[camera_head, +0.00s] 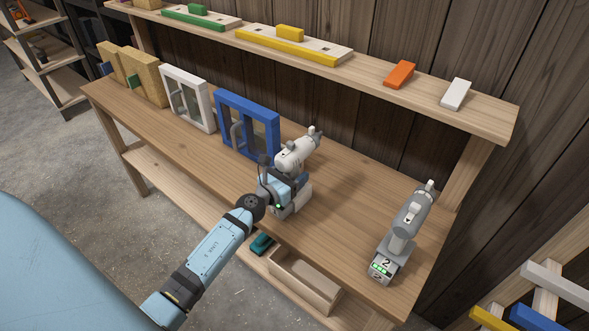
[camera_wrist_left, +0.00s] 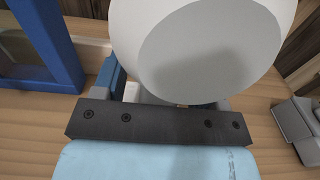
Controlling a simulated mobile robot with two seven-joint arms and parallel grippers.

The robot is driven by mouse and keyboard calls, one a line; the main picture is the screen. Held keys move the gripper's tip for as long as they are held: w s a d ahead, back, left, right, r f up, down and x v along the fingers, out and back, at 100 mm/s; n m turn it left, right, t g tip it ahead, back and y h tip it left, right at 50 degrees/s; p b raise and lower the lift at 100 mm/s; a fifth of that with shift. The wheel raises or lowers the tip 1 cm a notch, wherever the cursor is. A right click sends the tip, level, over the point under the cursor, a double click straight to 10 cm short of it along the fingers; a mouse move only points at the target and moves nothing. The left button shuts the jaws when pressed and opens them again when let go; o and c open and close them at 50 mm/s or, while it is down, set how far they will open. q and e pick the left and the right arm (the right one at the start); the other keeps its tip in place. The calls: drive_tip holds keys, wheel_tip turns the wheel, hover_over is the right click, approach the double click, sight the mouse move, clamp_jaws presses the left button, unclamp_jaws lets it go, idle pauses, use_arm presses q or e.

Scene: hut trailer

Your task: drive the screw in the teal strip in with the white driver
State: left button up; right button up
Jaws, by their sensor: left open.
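The white driver (camera_head: 295,152) stands on the workbench near its front edge, with its nose pointing to the upper right. My left gripper (camera_head: 283,181) is at the driver's handle, its jaws open; I cannot tell whether they touch it. In the left wrist view the driver's white body (camera_wrist_left: 205,55) fills the upper middle, close to the palm, and hides most of the jaws. A small teal piece (camera_head: 262,243) lies below the bench's front edge. I cannot make out a screw in it or tell if it is the teal strip. My right gripper is out of view.
A grey driver (camera_head: 408,215) stands on the bench to the right. A blue frame (camera_head: 250,124) and a white frame (camera_head: 188,97) stand behind and to the left. A wooden box (camera_head: 303,280) is below the front edge. Bare bench lies between the drivers.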

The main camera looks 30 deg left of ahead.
use_arm(q)
clamp_jaws()
drive_tip(key=shift+r, duration=0.1)
